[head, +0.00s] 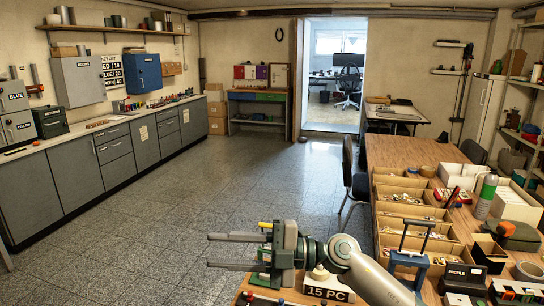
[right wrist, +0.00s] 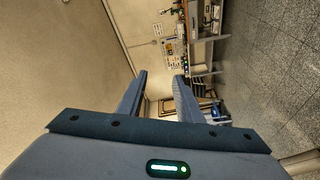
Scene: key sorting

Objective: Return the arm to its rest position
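My right arm (head: 365,275) comes in from the lower right of the head view. Its gripper (head: 212,251) points left, with its two fingers apart and nothing between them. It is near the front edge of the wooden table, with floor beyond the fingertips. The right wrist view shows the same two fingers (right wrist: 161,82) spread with a clear gap, facing the far wall and its furniture. My left gripper is not in either view.
The wooden table (head: 400,150) on the right holds cardboard bins (head: 405,208), a spray can (head: 486,197) and a blue clamp-like tool (head: 408,262). A "15 PC" box (head: 328,292) sits close below my right arm. Grey cabinets (head: 65,185) line the left wall; the middle floor (head: 230,195) is clear.

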